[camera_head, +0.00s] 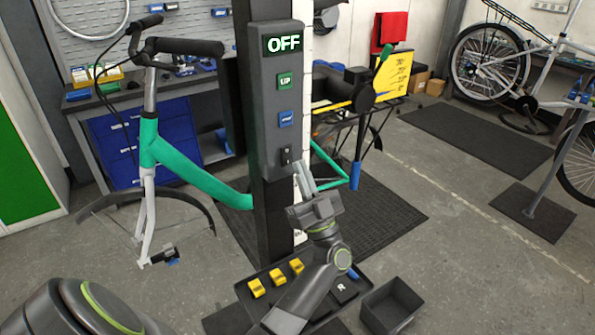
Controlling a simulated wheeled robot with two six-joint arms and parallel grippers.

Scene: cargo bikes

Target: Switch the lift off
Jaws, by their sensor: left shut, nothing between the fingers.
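The lift's dark control box (276,115) is on the black column (273,220). Its display (283,43) reads OFF in pale green letters. Below it are a green UP button (284,81) and a blue button (286,119) whose label is too small to read. A small black rocker switch (286,155) sits at the bottom of the box. My left gripper (303,175) is shut and empty, its fingertips just below and right of the switch. I cannot tell whether they touch the box. My right gripper is not in view.
A teal bike frame (190,170) stands behind the column. A tray with yellow clips (278,276) is at the column's foot, with an empty dark bin (392,306) to its right. A black mat (370,225) lies behind. Open floor (470,260) is at the right.

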